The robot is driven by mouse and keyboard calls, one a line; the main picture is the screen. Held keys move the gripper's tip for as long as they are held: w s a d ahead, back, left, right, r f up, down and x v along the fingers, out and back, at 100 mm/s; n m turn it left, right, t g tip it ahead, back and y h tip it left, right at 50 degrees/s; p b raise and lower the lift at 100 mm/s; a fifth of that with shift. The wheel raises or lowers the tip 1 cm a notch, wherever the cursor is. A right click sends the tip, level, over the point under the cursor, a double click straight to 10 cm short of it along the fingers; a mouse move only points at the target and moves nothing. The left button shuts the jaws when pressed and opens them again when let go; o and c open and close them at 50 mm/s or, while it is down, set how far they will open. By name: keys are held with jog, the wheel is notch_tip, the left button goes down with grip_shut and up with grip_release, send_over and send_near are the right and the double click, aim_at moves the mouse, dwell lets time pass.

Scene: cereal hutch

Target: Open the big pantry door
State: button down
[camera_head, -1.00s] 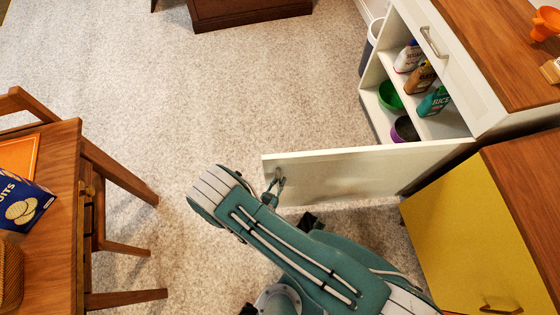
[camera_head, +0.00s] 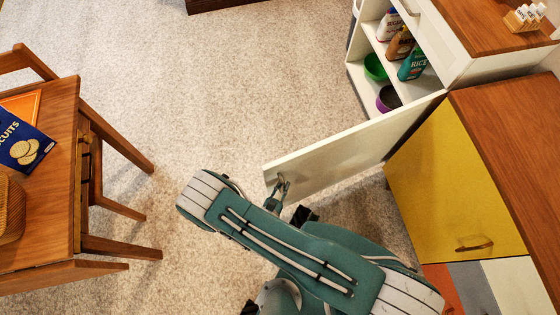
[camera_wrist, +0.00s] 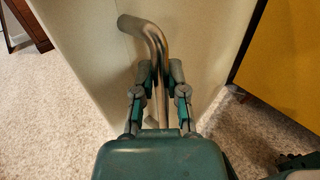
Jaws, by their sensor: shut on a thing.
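The big pantry door (camera_head: 335,157) is a white panel that stands swung wide open from the white pantry cabinet (camera_head: 441,50). It also shows in the wrist view (camera_wrist: 95,45). Its metal handle (camera_wrist: 151,38) is a bent bar near the door's free edge. My gripper (camera_wrist: 159,85) is shut on this handle, one finger on each side of the bar. In the head view my gripper (camera_head: 281,186) is small and partly hidden by my arm. Shelves inside the pantry are exposed.
Bottles (camera_head: 412,62), a green bowl (camera_head: 375,68) and a purple bowl (camera_head: 388,98) sit on the pantry shelves. A yellow cabinet front (camera_head: 450,185) is right of the door. A wooden table (camera_head: 60,225) and chair (camera_head: 115,150) stand left. Carpet (camera_head: 200,90) between is clear.

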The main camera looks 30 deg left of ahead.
dwell(0.3)
jog(key=c, duration=0.7)
grip_release()
jog(key=shift+s, duration=0.1)
jog(key=s, duration=1.2)
jog(key=shift+d, duration=0.4)
jog(key=shift+w, duration=0.1)
